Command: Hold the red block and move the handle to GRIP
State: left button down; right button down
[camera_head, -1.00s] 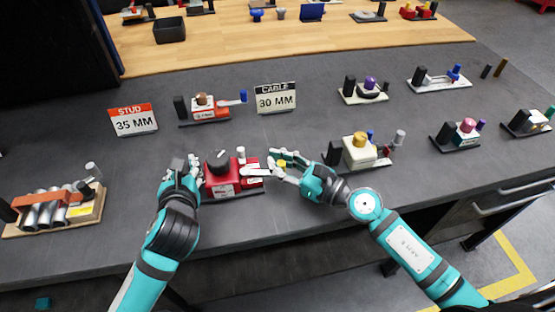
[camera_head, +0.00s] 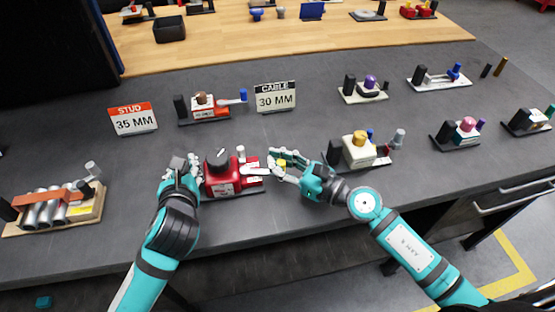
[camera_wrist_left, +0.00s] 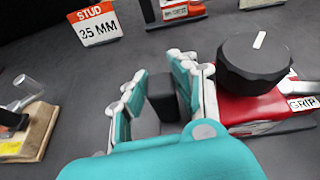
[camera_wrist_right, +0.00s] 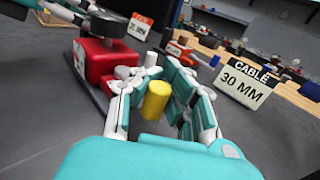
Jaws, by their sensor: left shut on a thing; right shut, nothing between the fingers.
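The red block (camera_head: 221,182) stands on a dark base with a round black knob on top, which looms large in the left wrist view (camera_wrist_left: 253,65). A GRIP label (camera_wrist_left: 303,103) is on its right side. My left gripper (camera_head: 180,170) is shut on a black upright post (camera_wrist_left: 162,95) just left of the red block. My right gripper (camera_head: 279,166) is at the block's right side. It is shut with nothing held; a yellow cylinder (camera_wrist_right: 156,100) shows between its fingers in the right wrist view, and I cannot tell whether they touch it. The handle's far part is partly hidden by the fingers.
A cream device with a yellow knob (camera_head: 360,151) stands close right of my right gripper. A wooden stand with metal cylinders (camera_head: 51,211) is at the left. STUD 35 MM (camera_head: 133,119) and CABLE 30 MM (camera_head: 276,97) signs stand behind.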

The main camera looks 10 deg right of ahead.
jog(key=c, duration=1.4)
grip_release()
jog(key=shift+d+f, duration=0.15)
jog(key=shift+f, duration=0.35)
jog(key=shift+c, duration=0.2)
jog(key=shift+o, duration=1.3)
jog(key=shift+r, duration=0.15)
jog(key=v, duration=1.1)
jog(key=shift+s+d, duration=0.25)
jog(key=shift+s, duration=0.1)
